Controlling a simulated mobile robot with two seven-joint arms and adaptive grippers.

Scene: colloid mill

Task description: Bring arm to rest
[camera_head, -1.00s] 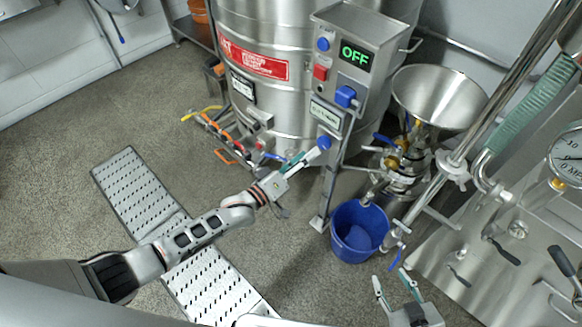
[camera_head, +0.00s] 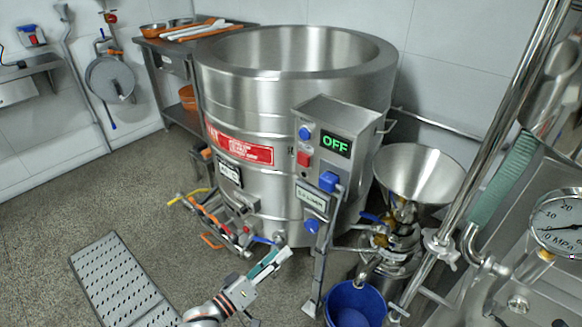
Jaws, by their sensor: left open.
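My left arm comes in from the bottom edge. Its gripper (camera_head: 277,256) is open and empty, with teal pads on the fingers. It is in front of the steel kettle's lower side, a little left of and below a blue knob (camera_head: 312,226) on the control post, and appears apart from it. My right gripper is out of view.
A colloid mill with a steel hopper (camera_head: 418,176) and a blue bucket (camera_head: 355,305) are at the right. A perforated floor plate (camera_head: 115,280) lies left; floor around it is clear.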

